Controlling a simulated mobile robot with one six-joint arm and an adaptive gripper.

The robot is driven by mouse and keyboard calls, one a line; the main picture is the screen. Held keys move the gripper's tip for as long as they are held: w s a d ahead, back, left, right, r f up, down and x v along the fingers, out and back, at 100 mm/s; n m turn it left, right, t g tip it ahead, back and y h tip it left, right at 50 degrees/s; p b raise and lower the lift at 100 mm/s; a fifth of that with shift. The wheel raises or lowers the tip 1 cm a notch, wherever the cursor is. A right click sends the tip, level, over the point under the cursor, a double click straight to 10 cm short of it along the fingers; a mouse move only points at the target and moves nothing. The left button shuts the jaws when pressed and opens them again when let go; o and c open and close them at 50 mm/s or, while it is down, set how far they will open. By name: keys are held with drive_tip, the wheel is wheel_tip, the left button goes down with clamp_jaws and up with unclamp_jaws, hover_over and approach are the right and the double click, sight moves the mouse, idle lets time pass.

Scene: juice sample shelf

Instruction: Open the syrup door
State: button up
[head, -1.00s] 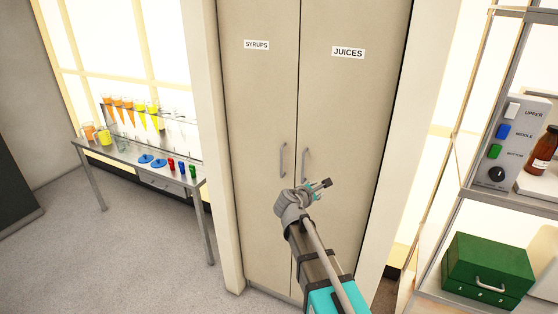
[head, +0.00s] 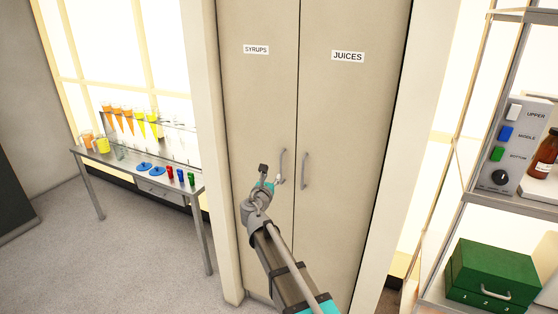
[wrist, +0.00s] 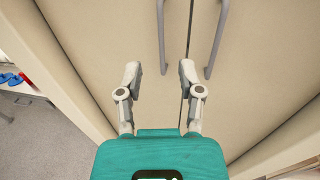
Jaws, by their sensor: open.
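The syrup door (head: 256,110) is the tall beige left door of the cabinet, labelled SYRUPS, and is closed. Its grey vertical bar handle (head: 282,165) is near the seam with the right door. My gripper (head: 271,174) is open in front of the door at handle height. In the wrist view, the syrup handle (wrist: 161,35) comes down between the two spread fingertips of my gripper (wrist: 160,71). Whether the fingers reach around the bar in depth is unclear; neither finger is visibly closed on it.
The closed JUICES door (head: 350,120) is on the right, with its own handle (head: 305,170) close beside the syrup handle. A side table (head: 110,160) with cups and glassware stands left. A shelf with a green box (head: 492,272) is at right. The floor between table and cabinet is clear.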

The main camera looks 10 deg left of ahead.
sight(281, 159)
drive_tip(key=w, duration=0.4)
drive_tip(key=w+d, duration=0.1)
drive_tip(key=w, duration=0.4)
drive_tip(key=w+d, duration=0.1)
drive_tip(key=w, duration=0.3)
drive_tip(key=shift+w, duration=0.3)
drive_tip(key=shift+c, duration=0.2)
clamp_jaws()
